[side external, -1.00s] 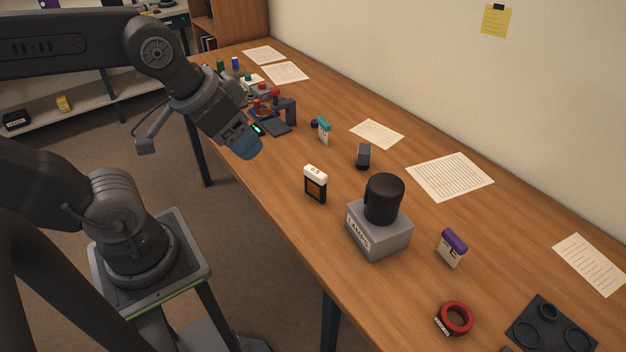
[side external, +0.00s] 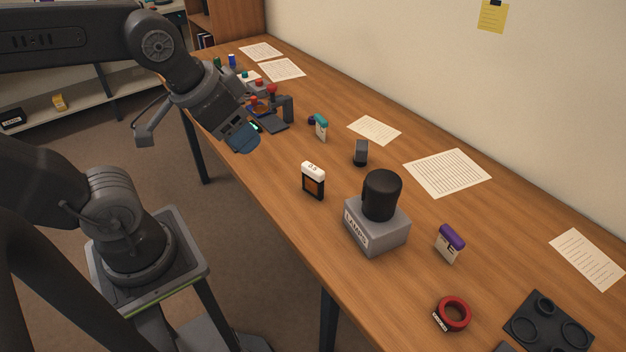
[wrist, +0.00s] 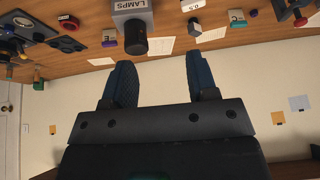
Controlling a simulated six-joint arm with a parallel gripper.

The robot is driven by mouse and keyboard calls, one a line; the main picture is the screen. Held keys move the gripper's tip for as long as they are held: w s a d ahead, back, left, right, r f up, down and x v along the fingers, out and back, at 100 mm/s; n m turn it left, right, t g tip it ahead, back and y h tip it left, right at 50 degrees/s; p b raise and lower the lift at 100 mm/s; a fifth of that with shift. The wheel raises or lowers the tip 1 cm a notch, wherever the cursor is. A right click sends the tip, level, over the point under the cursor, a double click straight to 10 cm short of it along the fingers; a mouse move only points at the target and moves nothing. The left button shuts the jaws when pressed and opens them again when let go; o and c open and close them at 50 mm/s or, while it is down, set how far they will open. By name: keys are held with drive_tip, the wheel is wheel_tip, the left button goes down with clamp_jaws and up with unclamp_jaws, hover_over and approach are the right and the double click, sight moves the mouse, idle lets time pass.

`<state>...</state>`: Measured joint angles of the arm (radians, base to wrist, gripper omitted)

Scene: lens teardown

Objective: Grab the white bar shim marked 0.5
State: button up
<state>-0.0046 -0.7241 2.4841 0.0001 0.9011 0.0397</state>
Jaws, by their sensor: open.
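A grey LAMPS box (side external: 375,232) with a black cylinder (side external: 381,194) stands right of the shim. A small dark block (side external: 361,152), a teal-topped piece (side external: 320,127), a purple-topped piece (side external: 449,243) and a red ring (side external: 453,313) stand around. Bare table lies left of the shim.

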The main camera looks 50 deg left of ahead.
drive_tip(key=w+a+f+m+g, duration=0.3)
drive_tip(key=w+m, duration=0.5)
drive_tip(key=w, duration=0.3)
drive_tip(key=m+g, duration=0.3)
drive_tip(key=m, duration=0.4)
hover_over(313, 167)
wheel_tip(313, 167, down, 9)
wheel_tip(313, 167, down, 13)
drive_tip(key=shift+f, duration=0.2)
drive_tip(key=shift+c, duration=0.2)
clamp_jaws()
drive_tip(key=shift+r, duration=0.15)
